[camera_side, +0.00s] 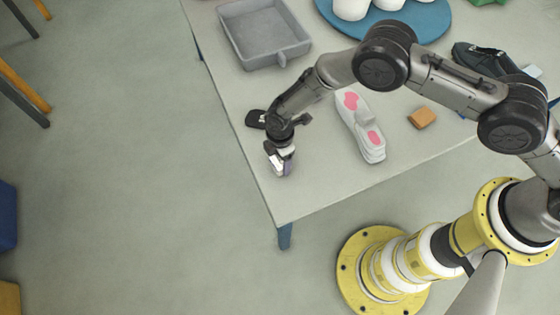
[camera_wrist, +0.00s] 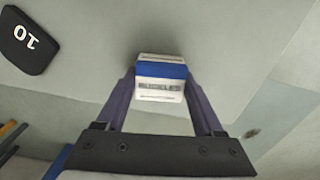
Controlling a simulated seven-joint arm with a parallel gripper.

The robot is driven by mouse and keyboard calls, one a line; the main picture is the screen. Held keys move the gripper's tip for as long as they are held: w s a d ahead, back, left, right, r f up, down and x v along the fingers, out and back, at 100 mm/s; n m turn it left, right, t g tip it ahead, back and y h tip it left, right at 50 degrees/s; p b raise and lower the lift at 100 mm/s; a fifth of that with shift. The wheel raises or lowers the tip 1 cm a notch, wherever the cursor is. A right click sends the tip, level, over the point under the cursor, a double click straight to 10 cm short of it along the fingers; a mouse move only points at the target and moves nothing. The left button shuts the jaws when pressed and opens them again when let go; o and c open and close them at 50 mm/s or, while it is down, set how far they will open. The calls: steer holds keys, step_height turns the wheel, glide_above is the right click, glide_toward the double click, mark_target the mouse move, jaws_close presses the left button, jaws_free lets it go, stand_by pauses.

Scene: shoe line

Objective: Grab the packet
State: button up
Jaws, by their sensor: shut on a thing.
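The packet (camera_wrist: 161,82) is a small white box with a blue band and dark print. In the wrist view it sits between the two fingers of my gripper (camera_wrist: 162,92), which are shut on it. In the side view my gripper (camera_side: 279,168) points down near the table's left front edge, and the packet there is small and mostly hidden by the fingers. I cannot tell whether the packet touches the table.
A black tag marked 10 (camera_wrist: 30,40) lies close by on the table (camera_side: 330,190). A grey tray (camera_side: 265,58) and a blue round plate (camera_side: 437,20) with white things stand farther back.

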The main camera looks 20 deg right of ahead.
steer(key=shift+c, duration=0.5)
steer(key=shift+r, duration=0.1)
